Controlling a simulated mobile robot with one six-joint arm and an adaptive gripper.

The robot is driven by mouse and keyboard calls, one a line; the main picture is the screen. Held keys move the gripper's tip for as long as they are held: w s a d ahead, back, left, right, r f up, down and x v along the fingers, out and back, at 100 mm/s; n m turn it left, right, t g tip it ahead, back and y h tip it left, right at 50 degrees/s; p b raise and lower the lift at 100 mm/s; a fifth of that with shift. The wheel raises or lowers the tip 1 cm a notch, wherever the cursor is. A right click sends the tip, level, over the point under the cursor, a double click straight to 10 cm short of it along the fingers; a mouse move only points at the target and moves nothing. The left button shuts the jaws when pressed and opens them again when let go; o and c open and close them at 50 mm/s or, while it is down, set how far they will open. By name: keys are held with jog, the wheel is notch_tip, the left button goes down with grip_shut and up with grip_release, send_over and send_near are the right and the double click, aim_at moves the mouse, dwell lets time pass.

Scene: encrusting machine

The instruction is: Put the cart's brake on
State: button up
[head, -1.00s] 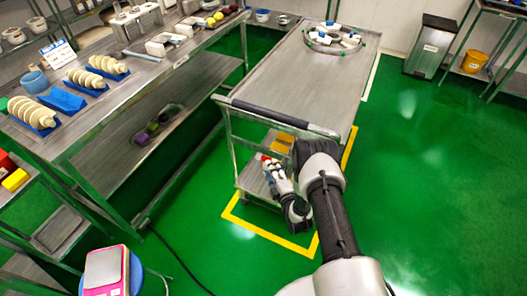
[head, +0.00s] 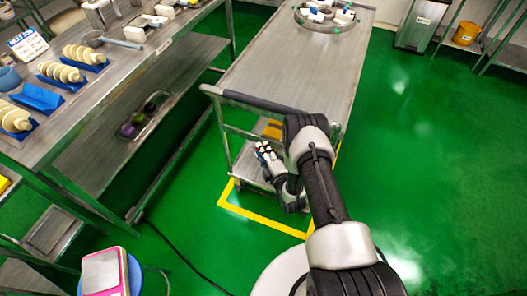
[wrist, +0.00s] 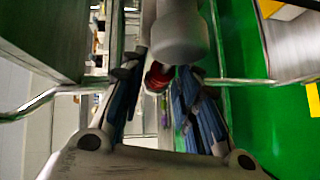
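The cart (head: 285,75) is a steel trolley with a dark push handle (head: 262,103) at its near end and a lower shelf. My gripper (head: 266,152) is low by this near end, below the handle. In the wrist view its two blue-padded fingers (wrist: 160,92) stand apart. A red rounded part (wrist: 158,76) shows between and beyond them, partly hidden by a grey cylinder (wrist: 180,35). I cannot tell whether the fingers touch it or whether it is the brake. The cart's wheels and brake are not clear in the head view.
A yellow floor outline (head: 262,225) runs around the cart's near end. A steel workbench (head: 120,85) with trays of dough stands to the left. A pink scale (head: 104,272) is at the lower left. Green floor (head: 430,170) to the right is clear.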

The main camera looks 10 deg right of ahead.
grip_shut()
dwell(0.3)
